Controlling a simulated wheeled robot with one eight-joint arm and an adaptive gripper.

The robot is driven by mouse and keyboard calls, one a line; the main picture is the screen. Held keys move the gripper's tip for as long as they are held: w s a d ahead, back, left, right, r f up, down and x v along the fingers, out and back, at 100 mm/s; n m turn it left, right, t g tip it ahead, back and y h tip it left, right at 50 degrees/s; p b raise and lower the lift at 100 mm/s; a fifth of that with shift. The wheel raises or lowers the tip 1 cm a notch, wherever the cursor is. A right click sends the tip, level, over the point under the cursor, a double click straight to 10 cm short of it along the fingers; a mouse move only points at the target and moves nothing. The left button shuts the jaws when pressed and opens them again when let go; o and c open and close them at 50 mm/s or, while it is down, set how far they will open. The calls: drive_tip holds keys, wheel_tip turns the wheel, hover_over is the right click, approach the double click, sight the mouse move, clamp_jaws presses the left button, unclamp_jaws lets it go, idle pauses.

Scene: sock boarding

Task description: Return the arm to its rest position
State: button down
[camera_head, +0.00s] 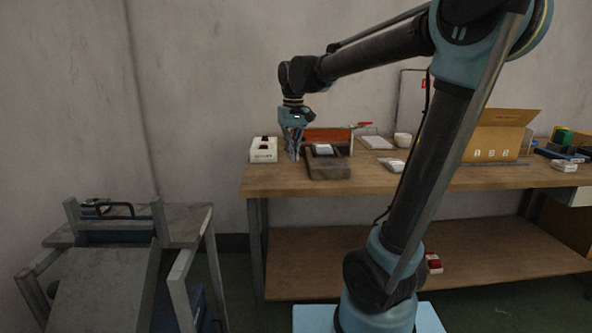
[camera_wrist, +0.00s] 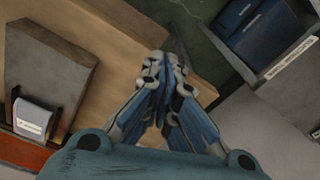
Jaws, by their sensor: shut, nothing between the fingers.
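My gripper (camera_head: 294,152) hangs from my raised arm at the left end of the wooden workbench (camera_head: 375,179). It points down, with its fingertips just in front of the bench's things in the head view. In the wrist view my gripper (camera_wrist: 163,62) is shut, its blue fingers together and nothing between them. Below it there are the bench's edge and the darker floor. No rest mark or stand for the arm shows in either view.
A cardboard box (camera_head: 497,137) is farther right. A grey sloped stand (camera_head: 104,285) is at the lower left.

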drive_tip(key=s+d+f+m+t, duration=0.1)
drive_tip(key=s+d+f+m, duration=0.3)
drive_tip(key=s+d+f, duration=1.6)
drive_tip(key=shift+s+f+m+t, duration=0.2)
drive_tip(key=shift+s+m+t, duration=0.1)
drive_tip(key=shift+s+m, duration=0.15)
